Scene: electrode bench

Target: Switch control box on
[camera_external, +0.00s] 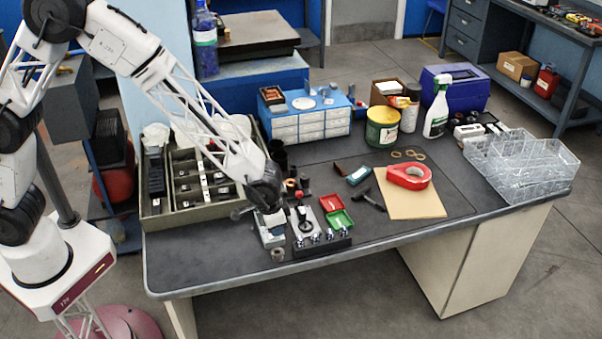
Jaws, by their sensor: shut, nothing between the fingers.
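A small light-grey box (271,237), which looks like the control box, stands near the front edge of the bench. Its switch is too small to make out, and part of its top is hidden by my arm's end. My gripper (268,212) points down just above this box, shut and empty. I cannot tell whether the fingertips touch the box.
Right of the box are a small plate with black parts (304,221), a row of shiny cylinders (316,239), and red and green trays (337,219). A compartment case (158,208) stands left. The bench's front left corner is clear.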

